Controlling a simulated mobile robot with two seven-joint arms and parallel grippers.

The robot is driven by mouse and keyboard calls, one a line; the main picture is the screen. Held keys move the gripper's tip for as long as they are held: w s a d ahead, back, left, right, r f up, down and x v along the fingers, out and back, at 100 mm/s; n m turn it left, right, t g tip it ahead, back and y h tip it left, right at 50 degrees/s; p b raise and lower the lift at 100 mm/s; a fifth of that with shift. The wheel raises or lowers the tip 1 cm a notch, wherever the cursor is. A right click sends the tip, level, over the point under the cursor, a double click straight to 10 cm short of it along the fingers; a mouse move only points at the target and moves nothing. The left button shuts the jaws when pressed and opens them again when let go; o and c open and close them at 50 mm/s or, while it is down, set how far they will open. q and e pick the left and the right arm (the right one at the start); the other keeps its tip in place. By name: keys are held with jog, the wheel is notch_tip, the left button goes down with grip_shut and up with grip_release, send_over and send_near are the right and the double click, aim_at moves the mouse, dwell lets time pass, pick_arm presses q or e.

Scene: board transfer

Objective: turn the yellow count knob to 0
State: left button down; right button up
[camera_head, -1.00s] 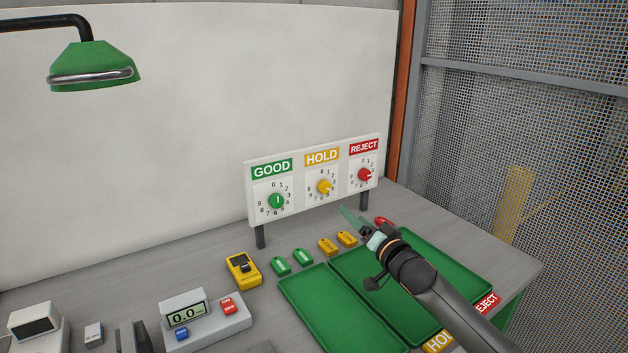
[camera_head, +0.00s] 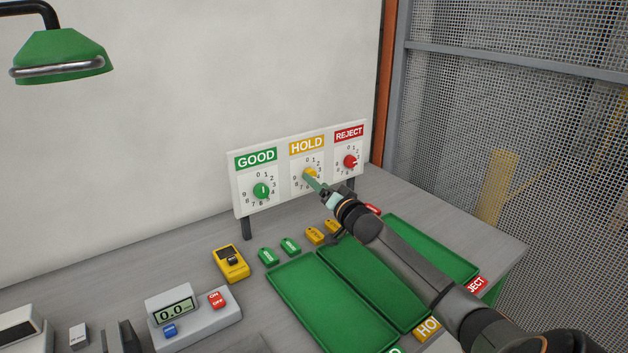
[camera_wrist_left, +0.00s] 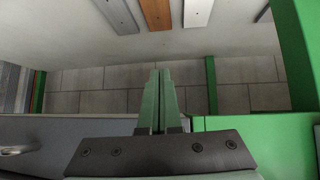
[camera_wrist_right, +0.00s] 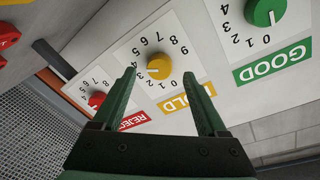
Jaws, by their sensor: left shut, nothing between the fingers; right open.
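The yellow count knob (camera_head: 311,172) is on the HOLD dial, the middle one of three on the white panel (camera_head: 240,185). In the right wrist view the yellow knob (camera_wrist_right: 158,66) shows between my fingertips. My left gripper (camera_wrist_left: 158,78) is shut and empty, away from the panel, above a floor area.
The green GOOD knob (camera_head: 261,190) and red REJECT knob (camera_head: 350,161) flank the dial. Below lie green trays (camera_head: 330,300), small green and yellow tags and a yellow device (camera_head: 231,263). A scale (camera_head: 190,315) stands front left. A mesh fence (camera_head: 500,120) is at right.

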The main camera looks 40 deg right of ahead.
jog(key=shift+x, duration=1.5)
grip_shut()
